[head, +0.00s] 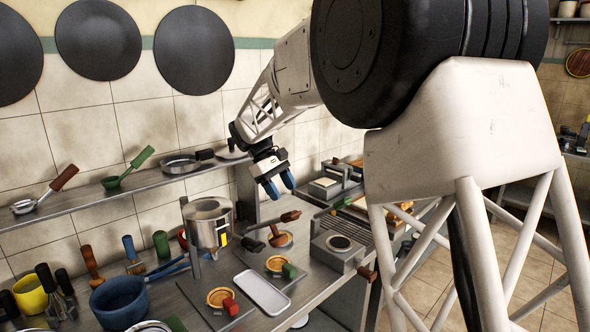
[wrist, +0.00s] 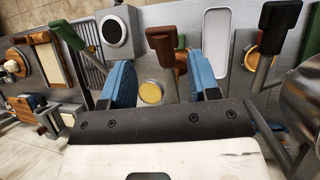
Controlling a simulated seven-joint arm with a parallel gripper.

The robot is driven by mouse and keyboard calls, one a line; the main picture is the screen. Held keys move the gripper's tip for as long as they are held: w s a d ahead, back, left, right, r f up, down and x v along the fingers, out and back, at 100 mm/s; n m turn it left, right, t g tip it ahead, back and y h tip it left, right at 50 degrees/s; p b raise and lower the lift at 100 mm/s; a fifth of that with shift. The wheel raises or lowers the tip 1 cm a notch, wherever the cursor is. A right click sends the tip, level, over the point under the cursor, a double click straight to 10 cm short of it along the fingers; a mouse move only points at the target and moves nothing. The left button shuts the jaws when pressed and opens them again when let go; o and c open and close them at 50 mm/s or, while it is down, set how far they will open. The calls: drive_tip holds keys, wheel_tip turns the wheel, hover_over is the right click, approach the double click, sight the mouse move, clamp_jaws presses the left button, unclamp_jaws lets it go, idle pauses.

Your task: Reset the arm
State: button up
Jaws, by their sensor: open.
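My gripper (head: 279,186) hangs above the metal counter (head: 316,285) in the head view, pointing down, with its two blue fingers apart. It is to the right of a steel pot (head: 208,222) and above a dark-handled tool (head: 276,218). In the wrist view my gripper (wrist: 159,65) shows its blue fingers spread wide. A brown handle (wrist: 162,42) and a yellowish round piece (wrist: 151,93) appear between the fingers from this angle. No object is seen held. The arm reaches out over the counter from the right.
A grey block with a round top (head: 338,246) stands at right. A shelf (head: 130,193) with pans and ladles runs along the wall. A blue bowl (head: 119,303) is front left.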

drive_tip(key=s+d+r+m+t+y, duration=0.1)
drive_tip(key=s+d+r+m+y, duration=0.1)
drive_tip(key=s+d, duration=0.75)
drive_tip(key=s+d+r+m+t+y, duration=0.1)
drive_tip(key=s+d+r+m+y, duration=0.15)
drive_tip(key=s+d, duration=0.75)
drive_tip(key=s+d+f+m+t, duration=0.1)
drive_tip(key=s+f, duration=0.2)
drive_tip(key=s, duration=0.5)
drive_tip(key=s+d+f+m+t+y, duration=0.1)
drive_tip(key=s+f+m, duration=0.1)
drive_tip(key=s, duration=0.7)
drive_tip(key=s+d+f+m+t, duration=0.1)
drive_tip(key=s+f, duration=0.3)
drive_tip(key=s, duration=0.4)
drive_tip(key=shift+s+d+m, duration=0.4)
drive_tip(key=shift+d+m, duration=0.15)
idle(0.4)
